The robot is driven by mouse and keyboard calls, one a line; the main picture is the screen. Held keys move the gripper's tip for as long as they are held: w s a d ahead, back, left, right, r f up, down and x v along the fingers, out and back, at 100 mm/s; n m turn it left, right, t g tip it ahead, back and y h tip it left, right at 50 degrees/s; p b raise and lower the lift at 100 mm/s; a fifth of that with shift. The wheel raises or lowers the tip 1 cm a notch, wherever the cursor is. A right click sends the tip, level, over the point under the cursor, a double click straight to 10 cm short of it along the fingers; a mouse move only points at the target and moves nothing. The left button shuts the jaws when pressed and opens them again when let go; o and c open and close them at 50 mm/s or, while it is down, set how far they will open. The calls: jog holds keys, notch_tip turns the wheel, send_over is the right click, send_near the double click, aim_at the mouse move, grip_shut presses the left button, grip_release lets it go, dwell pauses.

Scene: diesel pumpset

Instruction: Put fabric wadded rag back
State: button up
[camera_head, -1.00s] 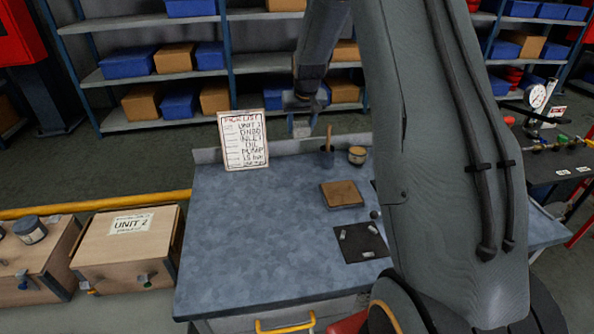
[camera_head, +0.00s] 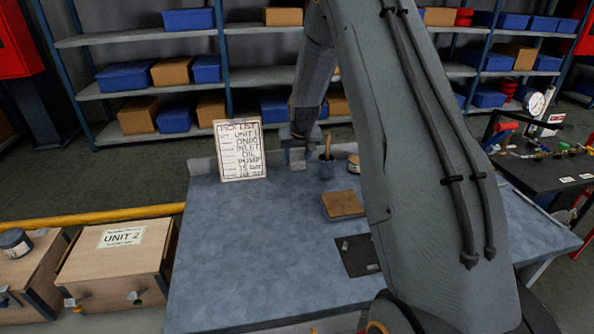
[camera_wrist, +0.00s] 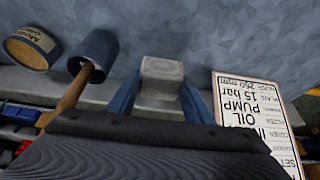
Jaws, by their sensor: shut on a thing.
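The grey wadded rag (camera_wrist: 161,72) is a blocky, pale bundle between the two blue fingers of my gripper (camera_wrist: 160,98) in the wrist view. My gripper is shut on it. In the head view my gripper (camera_head: 297,145) is at the back edge of the bench, between the pick list board and the dark cup. The rag shows there only as a small grey patch (camera_head: 296,160) below the gripper. I cannot tell whether it touches the bench.
The pick list board (camera_head: 240,150) stands left of my gripper. The dark cup (camera_head: 327,170) with a wooden handle is close on the right, beside a tan tin (camera_wrist: 30,47). A brown pad (camera_head: 342,204) and a black mat (camera_head: 357,256) lie farther right. The bench's left half (camera_head: 240,240) is clear.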

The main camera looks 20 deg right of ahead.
aim_at(297, 179)
jog(key=shift+f+p, duration=0.65)
jog(key=shift+f, duration=1.75)
jog(key=shift+f, duration=0.15)
jog(key=o, duration=1.1)
